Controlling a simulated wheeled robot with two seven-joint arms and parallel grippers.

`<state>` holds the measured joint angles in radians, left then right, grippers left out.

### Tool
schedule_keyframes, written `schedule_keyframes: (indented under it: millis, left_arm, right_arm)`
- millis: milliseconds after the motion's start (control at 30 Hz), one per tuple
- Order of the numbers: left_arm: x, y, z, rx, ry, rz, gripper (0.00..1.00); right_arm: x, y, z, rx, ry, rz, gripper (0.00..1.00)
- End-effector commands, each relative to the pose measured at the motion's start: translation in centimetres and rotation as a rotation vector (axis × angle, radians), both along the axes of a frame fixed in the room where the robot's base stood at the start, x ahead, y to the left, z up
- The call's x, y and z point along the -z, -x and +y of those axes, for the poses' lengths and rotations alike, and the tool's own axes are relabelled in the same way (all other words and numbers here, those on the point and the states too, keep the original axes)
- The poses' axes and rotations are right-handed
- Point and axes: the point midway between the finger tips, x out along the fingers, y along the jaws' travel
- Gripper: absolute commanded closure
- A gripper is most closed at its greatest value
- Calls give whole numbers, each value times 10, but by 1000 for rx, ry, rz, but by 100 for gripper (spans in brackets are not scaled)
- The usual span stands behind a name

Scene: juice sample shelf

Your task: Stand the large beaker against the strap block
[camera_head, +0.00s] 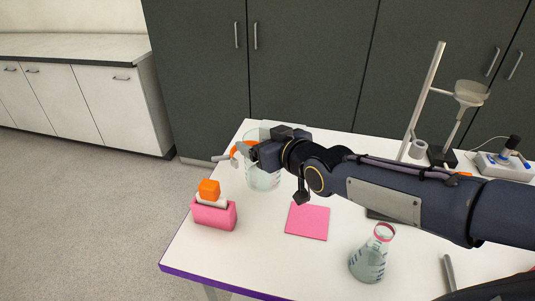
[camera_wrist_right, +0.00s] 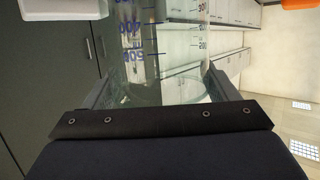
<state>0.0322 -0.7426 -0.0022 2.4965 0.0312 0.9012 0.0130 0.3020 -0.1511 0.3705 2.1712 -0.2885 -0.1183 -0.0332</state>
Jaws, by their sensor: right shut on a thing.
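The large beaker (camera_head: 263,181) is clear glass with graduation marks, near the far left part of the table. My right gripper (camera_head: 240,150) is shut on it near its upper part. In the right wrist view the beaker (camera_wrist_right: 150,50) fills the space between the fingers. It looks upright; I cannot tell whether its base touches the table. A pink block (camera_head: 214,216) with a white layer and an orange cube (camera_head: 209,188) on top, likely the strap block, stands left and nearer, apart from the beaker. My left gripper is not in view.
A pink square mat (camera_head: 307,221) lies right of the pink block. A conical flask (camera_head: 368,262) stands at the front. A stand with a funnel (camera_head: 470,93) and a small device (camera_head: 504,164) are at the back right. The white table (camera_head: 260,245) is clear between block and mat.

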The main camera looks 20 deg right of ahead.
Motion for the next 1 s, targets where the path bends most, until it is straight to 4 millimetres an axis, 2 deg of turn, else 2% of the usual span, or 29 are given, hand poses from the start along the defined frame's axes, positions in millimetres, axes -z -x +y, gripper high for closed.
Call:
schedule_keyframes:
  millis: [33, 167, 400, 667, 800, 1000]
  left_arm:
    - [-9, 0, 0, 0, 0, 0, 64]
    - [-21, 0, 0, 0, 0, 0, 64]
    - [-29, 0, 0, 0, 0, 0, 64]
    - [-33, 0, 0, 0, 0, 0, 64]
    - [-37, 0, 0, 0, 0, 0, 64]
    - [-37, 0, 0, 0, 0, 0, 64]
  right_arm:
    - [1, -8, -5, -1, -2, 6, 65]
    - [17, -31, -24, 1, -3, 9, 65]
    - [43, -67, -51, 0, -3, 4, 65]
    - [53, -84, -63, 0, -2, 0, 65]
    - [65, -97, -73, -1, -3, 3, 65]
    - [73, -103, -77, -2, 0, -2, 65]
